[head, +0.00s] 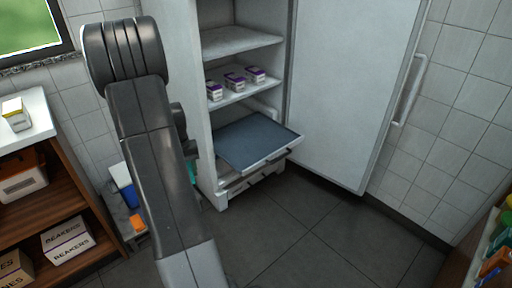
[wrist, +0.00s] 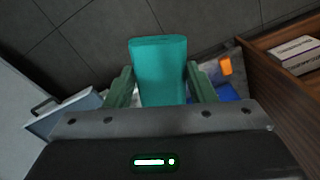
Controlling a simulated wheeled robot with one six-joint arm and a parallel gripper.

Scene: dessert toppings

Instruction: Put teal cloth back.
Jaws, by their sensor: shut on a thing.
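The teal cloth (wrist: 160,65) looks like a folded, block-shaped bundle in the wrist view. My gripper (wrist: 161,84) is shut on it, with one finger on each side. In the head view only a small teal sliver (head: 193,171) shows beside my arm, in front of the open cabinet's left side. My arm hides most of the cloth and the gripper there. The cloth appears held in the air above the dark floor.
The white cabinet (head: 231,92) stands open, its door swung right. Small purple-and-white boxes (head: 235,82) sit on a middle shelf. A dark blue-grey tray (head: 256,138) juts out low. A wooden shelf unit (head: 66,207) holds beaker boxes (head: 67,241) at left. Floor is clear at right.

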